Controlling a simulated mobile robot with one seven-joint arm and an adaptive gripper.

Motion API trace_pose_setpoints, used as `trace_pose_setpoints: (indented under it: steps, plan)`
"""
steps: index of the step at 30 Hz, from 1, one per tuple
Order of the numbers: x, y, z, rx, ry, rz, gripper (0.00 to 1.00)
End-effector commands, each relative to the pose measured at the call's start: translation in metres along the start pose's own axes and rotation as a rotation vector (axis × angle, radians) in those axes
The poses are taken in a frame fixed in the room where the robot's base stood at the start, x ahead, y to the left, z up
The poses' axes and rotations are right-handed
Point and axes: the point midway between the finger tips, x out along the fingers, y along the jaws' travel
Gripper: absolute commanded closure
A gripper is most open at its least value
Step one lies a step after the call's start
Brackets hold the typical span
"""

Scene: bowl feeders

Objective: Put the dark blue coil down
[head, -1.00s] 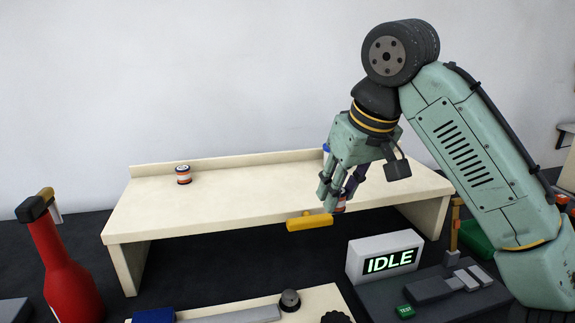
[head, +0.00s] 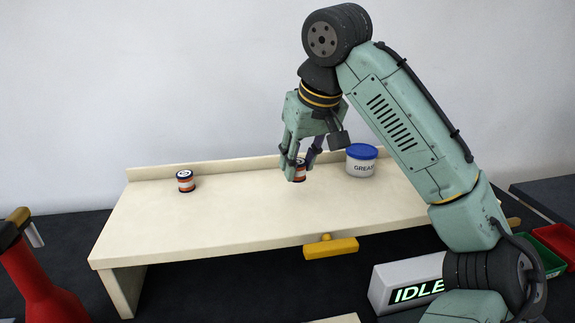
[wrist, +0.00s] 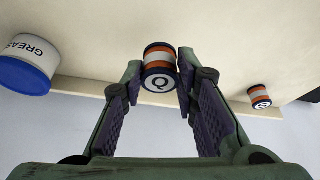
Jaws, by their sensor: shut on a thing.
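My gripper (head: 297,168) is shut on the dark blue coil (head: 300,173), a small spool with dark blue ends and orange and white bands. In the wrist view the coil (wrist: 159,68) sits between the two fingertips, its end marked "Q" facing the camera. The gripper points down over the right half of the cream raised shelf (head: 200,225). I cannot tell whether the coil's underside touches the shelf. A similar coil (head: 185,181) stands alone at the shelf's left; it also shows in the wrist view (wrist: 259,96).
A white grease tub (head: 361,165) with a blue lid stands close right of my gripper. A low lip runs along the shelf's back edge. A yellow block (head: 330,247) is at the front edge. The shelf between the two coils is clear.

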Motion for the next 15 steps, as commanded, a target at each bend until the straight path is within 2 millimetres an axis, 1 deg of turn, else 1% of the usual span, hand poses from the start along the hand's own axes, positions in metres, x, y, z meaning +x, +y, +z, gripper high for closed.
trace_pose_setpoints:
  steps: [1,3,11,15]
  plan:
    - [0.003,-0.003,-0.01,-0.002,-0.001,-0.004,1.0]
    - [0.008,-0.005,-0.019,-0.002,-0.001,-0.003,1.0]
    - [0.018,-0.008,-0.036,-0.001,-0.001,-0.002,1.0]
    - [0.038,-0.007,-0.026,0.001,-0.002,0.0,1.0]
